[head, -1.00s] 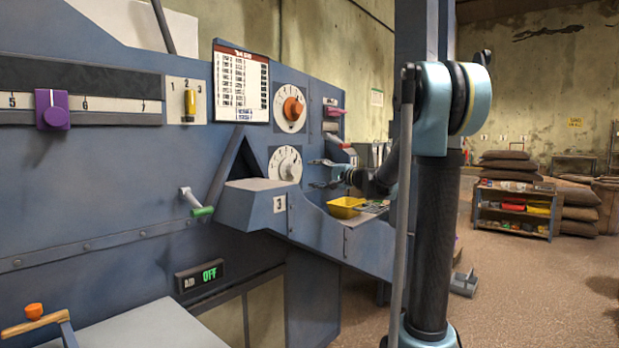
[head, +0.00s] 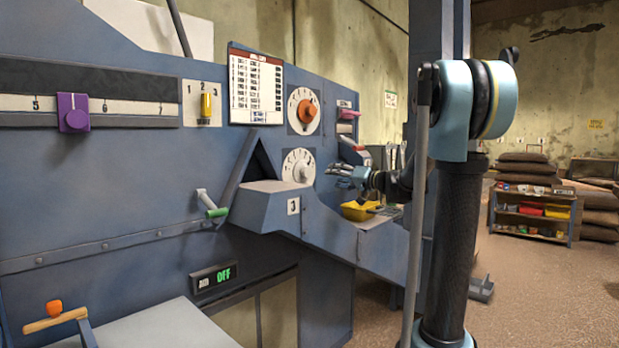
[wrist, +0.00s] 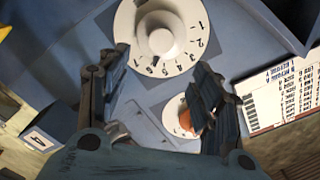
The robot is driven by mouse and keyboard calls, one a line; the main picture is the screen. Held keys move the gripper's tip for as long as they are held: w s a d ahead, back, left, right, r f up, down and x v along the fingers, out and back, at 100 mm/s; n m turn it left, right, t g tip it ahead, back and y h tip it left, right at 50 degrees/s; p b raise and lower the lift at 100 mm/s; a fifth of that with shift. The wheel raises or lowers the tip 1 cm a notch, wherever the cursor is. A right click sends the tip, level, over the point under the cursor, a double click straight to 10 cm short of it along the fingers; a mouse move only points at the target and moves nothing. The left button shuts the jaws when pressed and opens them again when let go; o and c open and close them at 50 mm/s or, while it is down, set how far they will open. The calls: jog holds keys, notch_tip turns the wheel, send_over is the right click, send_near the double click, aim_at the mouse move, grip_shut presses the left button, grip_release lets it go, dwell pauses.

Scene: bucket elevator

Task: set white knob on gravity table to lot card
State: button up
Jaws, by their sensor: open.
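The white knob (head: 302,172) sits in the middle of a white numbered dial on the blue machine front, below an orange knob (head: 305,110). In the wrist view the white knob (wrist: 160,38) is near the top, and its dial shows numbers from 1 to 7 on the visible side. The exact pointer setting is too small to read surely. The lot card (head: 256,88) hangs at upper left of the dials; its text is unreadable in the head view, and part of the card (wrist: 278,98) shows at right in the wrist view. My gripper (head: 335,174) is open and empty, right of the white knob and apart from it; its fingers (wrist: 163,62) frame the dial's lower edge.
A blue ledge (head: 265,188) juts out below the white dial, with a slanted guard at its left. A yellow tray (head: 360,210) sits below my gripper.

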aim_at(309, 173)
jog(key=w+a+n, duration=0.2)
jog(key=w+a, duration=0.1)
jog(key=a, duration=0.1)
jog(key=w+a+n, duration=0.3)
jog(key=a, duration=0.1)
jog(key=w+a+n, duration=0.2)
jog(key=w+a, duration=0.1)
jog(key=a, duration=0.1)
jog(key=shift+w+n, duration=0.1)
jog(key=shift+n, duration=0.2)
dwell(0.4)
jog(key=shift+r, duration=0.1)
jog(key=c, duration=1.1)
